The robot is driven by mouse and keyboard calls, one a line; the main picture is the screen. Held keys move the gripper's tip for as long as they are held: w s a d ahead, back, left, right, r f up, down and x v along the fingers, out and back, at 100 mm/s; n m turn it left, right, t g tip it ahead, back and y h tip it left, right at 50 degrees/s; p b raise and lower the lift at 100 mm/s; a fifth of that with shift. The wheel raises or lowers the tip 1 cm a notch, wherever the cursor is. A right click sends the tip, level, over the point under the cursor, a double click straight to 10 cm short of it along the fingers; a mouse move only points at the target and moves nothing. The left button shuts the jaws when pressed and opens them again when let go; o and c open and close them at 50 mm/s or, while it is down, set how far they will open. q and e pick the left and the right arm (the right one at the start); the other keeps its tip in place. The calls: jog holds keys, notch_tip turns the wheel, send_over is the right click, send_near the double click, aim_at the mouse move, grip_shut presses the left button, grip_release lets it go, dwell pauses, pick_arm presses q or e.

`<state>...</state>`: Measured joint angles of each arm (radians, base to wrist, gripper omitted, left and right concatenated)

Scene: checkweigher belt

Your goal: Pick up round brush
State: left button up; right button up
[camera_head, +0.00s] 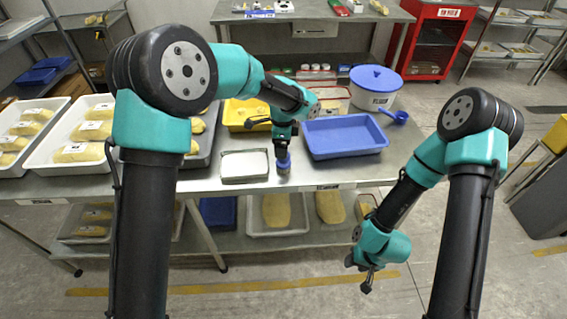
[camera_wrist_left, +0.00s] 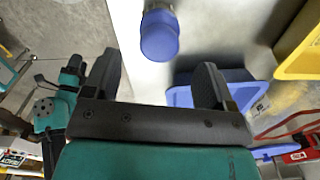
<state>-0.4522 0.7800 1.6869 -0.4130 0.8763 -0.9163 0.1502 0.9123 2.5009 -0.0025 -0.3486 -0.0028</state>
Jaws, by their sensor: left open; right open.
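The round brush appears as a small blue round-topped object (camera_head: 283,163) standing near the front edge of the steel table. In the left wrist view its blue top (camera_wrist_left: 160,38) lies just beyond the gap between the fingers, apart from them. My left gripper (camera_head: 283,147) is over the brush in the head view and partly hides it. In the left wrist view the left gripper's fingers (camera_wrist_left: 157,80) are spread, with nothing between them. My right gripper (camera_head: 367,279) is open and empty, hanging in front of the table, low over the floor.
A metal pan (camera_head: 230,179) is left of the brush; a blue tray (camera_head: 315,153) is right of it. A yellow tray (camera_head: 236,126) and a white tub (camera_head: 368,101) with a blue lid are behind.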

aim_at(284, 162)
pick_arm(q)
jog(key=shift+f, duration=0.1)
jog(key=shift+d+f, duration=0.15)
jog(key=shift+f, duration=2.35)
jog(key=shift+c, duration=0.3)
jog(key=c, duration=0.9)
